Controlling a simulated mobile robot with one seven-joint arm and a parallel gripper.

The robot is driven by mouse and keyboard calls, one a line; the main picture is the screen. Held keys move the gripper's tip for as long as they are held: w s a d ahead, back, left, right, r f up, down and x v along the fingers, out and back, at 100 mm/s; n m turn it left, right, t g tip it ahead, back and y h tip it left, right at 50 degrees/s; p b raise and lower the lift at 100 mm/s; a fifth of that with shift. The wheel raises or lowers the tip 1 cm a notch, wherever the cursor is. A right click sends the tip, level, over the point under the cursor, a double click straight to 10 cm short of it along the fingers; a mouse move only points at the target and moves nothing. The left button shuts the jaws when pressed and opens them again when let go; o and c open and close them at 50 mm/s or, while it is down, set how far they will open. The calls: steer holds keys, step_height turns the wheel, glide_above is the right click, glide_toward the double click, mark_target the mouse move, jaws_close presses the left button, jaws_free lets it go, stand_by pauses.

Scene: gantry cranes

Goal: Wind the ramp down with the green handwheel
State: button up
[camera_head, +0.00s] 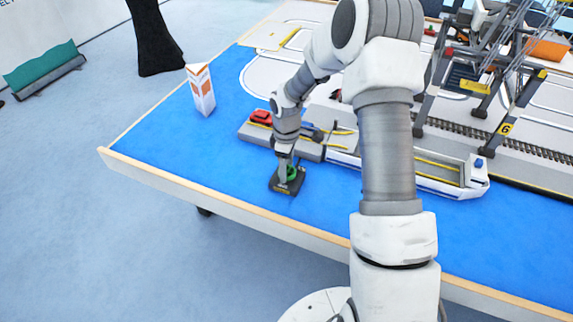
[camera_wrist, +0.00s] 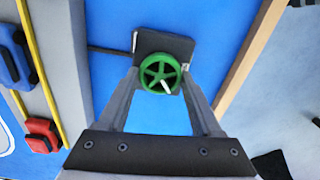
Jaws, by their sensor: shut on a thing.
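The green handwheel (camera_wrist: 160,73) sits on a dark square base (camera_wrist: 178,46) on the blue table surface. It also shows in the head view (camera_head: 291,173), partly hidden by my gripper (camera_head: 286,170). In the wrist view, my gripper (camera_wrist: 160,82) has a finger on each side of the wheel and is shut on it. A pale crank knob stands on the wheel. A thin dark rod runs from the base to the grey quay. The ramp (camera_head: 338,133) appears to be near the yellow-edged strips by the quay and boat, partly hidden by my arm.
A red toy car (camera_head: 261,116) and a blue one (camera_wrist: 14,58) stand on the grey quay. A white boat (camera_head: 430,180) lies to the right. A white and orange box (camera_head: 200,90) stands at the left. Gantry cranes (camera_head: 490,75) rise at the back right. The table's wooden edge (camera_head: 190,190) is close in front.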

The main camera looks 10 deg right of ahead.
steer(key=n+p, duration=0.2)
steer(key=n, duration=0.3)
steer(key=shift+r+n, duration=0.15)
steer(key=shift+n, duration=0.15)
steer(key=shift+n+p, duration=0.85)
steer(key=shift+n, duration=1.35)
steer(key=o, duration=1.4)
steer(key=shift+c, duration=0.2)
step_height(320, 180, up, 17)
steer(key=p, duration=0.1)
steer(key=shift+r, duration=0.1)
